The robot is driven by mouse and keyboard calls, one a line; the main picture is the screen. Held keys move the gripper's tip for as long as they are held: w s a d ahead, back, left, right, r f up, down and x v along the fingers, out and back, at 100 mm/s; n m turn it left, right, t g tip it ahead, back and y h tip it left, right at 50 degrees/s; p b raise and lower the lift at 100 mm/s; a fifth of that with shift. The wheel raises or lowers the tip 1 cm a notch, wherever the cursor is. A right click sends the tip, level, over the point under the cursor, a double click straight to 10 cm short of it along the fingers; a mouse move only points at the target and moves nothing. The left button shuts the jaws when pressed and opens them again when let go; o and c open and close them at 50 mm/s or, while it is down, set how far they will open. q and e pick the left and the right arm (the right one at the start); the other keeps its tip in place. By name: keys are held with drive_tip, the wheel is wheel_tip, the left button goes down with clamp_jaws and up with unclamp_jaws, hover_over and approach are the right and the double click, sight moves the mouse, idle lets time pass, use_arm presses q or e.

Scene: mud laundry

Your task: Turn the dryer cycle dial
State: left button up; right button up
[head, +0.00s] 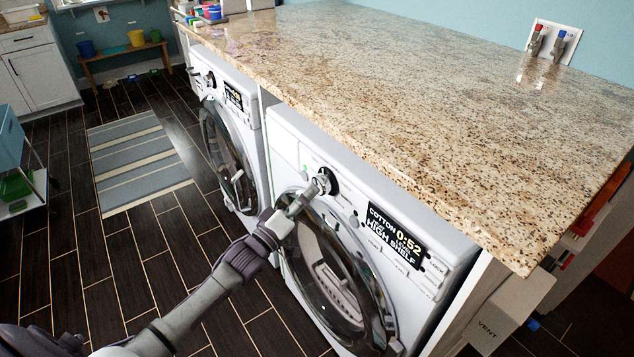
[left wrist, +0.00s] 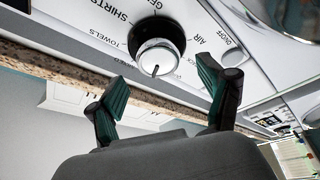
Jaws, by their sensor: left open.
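The dryer (head: 340,255) is the nearer white front-loader, with a display reading COTTON 0:52 HIGH SHELF. Its cycle dial (head: 328,180) is a silver knob on a black ring on the upper left of the front panel. In the left wrist view the dial (left wrist: 158,55) shows a dark pointer line at its lower edge, with SHIRTS, TOWELS and AIR printed around it. My left gripper (head: 312,192) is open at the dial. Its two fingertips (left wrist: 164,86) lie either side of the knob's line, just short of it, apparently not touching. My right gripper is out of view.
A granite counter (head: 430,90) overhangs both machines, close above the dial. The dryer's round glass door (head: 330,265) is shut below my arm. A second front-loader (head: 228,150) stands to the left. The dark floor is open at left, with a striped rug (head: 138,165).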

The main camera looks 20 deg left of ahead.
sight(316, 184)
use_arm(q)
drive_tip(key=shift+x, duration=2.1)
drive_tip(key=shift+c, duration=0.4)
drive_tip(key=shift+r, duration=0.15)
drive_tip(key=c, duration=1.1)
